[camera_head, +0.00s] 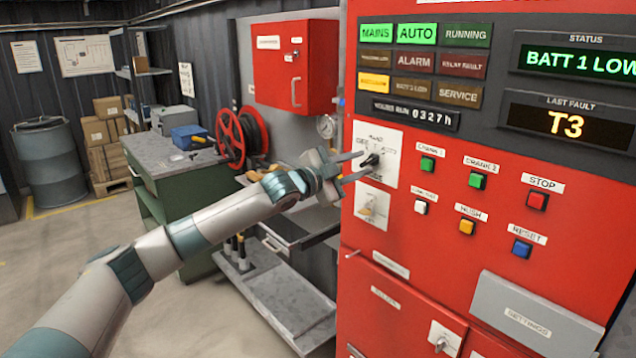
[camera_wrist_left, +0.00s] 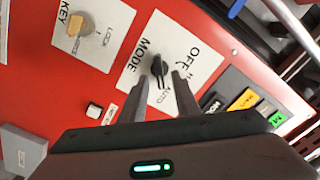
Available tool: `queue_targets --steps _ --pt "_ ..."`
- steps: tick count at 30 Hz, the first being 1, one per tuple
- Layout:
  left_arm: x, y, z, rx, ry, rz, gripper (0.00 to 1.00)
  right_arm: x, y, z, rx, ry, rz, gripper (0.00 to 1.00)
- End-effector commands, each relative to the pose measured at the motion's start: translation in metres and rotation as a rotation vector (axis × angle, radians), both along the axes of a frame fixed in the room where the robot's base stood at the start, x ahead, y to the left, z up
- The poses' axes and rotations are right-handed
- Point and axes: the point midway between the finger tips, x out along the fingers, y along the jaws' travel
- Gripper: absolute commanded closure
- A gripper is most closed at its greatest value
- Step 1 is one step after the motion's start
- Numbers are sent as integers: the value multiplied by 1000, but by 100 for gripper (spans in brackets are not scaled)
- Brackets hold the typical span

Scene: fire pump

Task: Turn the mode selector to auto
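The mode selector (camera_head: 369,161) is a small black knob on a white plate on the red panel. In the left wrist view, the black knob (camera_wrist_left: 159,66) sits beside the OFF and AUTO lettering, and its long end appears to lie toward AUTO. My left gripper (camera_head: 357,167) is at the plate, with its fingers spread apart. In the left wrist view, the left gripper (camera_wrist_left: 160,90) has its two fingertips on either side of the knob's lower part. I cannot tell whether a finger touches it. The AUTO lamp (camera_head: 417,33) is lit green. My right gripper is not in view.
A key switch plate (camera_head: 372,206) lies just below the selector. Several push buttons, including STOP (camera_head: 537,201), are to the right. A grey settings cover (camera_head: 535,312) projects lower down. A red hose reel (camera_head: 242,139) and green workbench (camera_head: 165,160) stand to the left.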

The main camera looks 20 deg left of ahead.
Motion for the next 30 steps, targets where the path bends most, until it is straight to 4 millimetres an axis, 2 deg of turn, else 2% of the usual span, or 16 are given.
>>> queue_targets --steps 3,18,24,30 --pt "-19 10 -5 0 1 -1 71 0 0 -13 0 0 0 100" --pt "-107 52 -4 1 1 0 71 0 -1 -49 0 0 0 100" --pt "-127 61 -3 1 1 0 71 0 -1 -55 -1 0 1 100" --pt "-132 63 -1 -1 1 -1 71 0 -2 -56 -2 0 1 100"
